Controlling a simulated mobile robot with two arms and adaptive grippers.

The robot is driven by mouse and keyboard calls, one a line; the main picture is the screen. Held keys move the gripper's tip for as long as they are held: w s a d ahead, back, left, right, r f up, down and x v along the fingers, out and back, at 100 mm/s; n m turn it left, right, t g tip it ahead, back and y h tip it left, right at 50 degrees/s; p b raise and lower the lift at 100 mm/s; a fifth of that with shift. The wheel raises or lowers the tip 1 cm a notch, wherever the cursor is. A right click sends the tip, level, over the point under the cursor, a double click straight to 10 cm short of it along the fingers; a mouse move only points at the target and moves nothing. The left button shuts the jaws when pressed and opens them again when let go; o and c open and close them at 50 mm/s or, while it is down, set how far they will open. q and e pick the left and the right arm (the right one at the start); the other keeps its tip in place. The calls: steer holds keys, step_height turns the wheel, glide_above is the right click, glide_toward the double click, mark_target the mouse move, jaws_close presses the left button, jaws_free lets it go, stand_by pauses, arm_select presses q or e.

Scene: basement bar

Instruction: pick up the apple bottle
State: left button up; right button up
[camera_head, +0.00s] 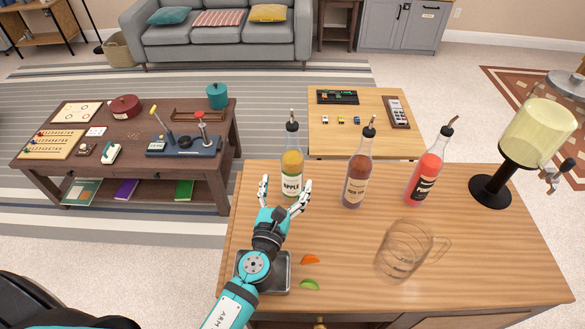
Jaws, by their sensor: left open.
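The apple bottle (292,163) stands upright near the left back edge of the wooden counter. It holds yellow-green liquid, has a white label reading APPLE and a dark pourer cap. My left gripper (285,190) is open, with one finger to the left of the bottle's body and the other to its right, at label height. I cannot tell whether the fingers touch the glass. The lower part of the bottle is partly hidden by the gripper. My right gripper is not in view.
A brown-red bottle (357,170) and a pink bottle (424,172) stand to the right on the counter (480,260). A clear glass pitcher (405,250), orange wedge (310,260), lime wedge (309,284) and metal tray (280,275) are nearer. A drink dispenser (530,140) stands at right.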

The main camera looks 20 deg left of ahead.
mark_target(289, 178)
arm_select(q)
steer(key=shift+w, duration=1)
steer(key=w, duration=0.3)
steer(key=shift+w+f, duration=0.1)
steer(key=shift+w, duration=0.25)
steer(key=shift+w+a, duration=0.1)
steer(key=shift+w, duration=0.15)
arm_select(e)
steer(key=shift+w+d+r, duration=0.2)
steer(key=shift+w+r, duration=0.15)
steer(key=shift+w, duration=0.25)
arm_select(q)
steer(key=shift+s, duration=0.1)
steer(key=shift+c, duration=0.4)
steer(key=c, duration=1.6)
steer(key=shift+p, duration=0.3)
jaws_close()
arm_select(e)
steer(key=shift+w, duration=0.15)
arm_select(q)
steer(key=shift+r, duration=0.2)
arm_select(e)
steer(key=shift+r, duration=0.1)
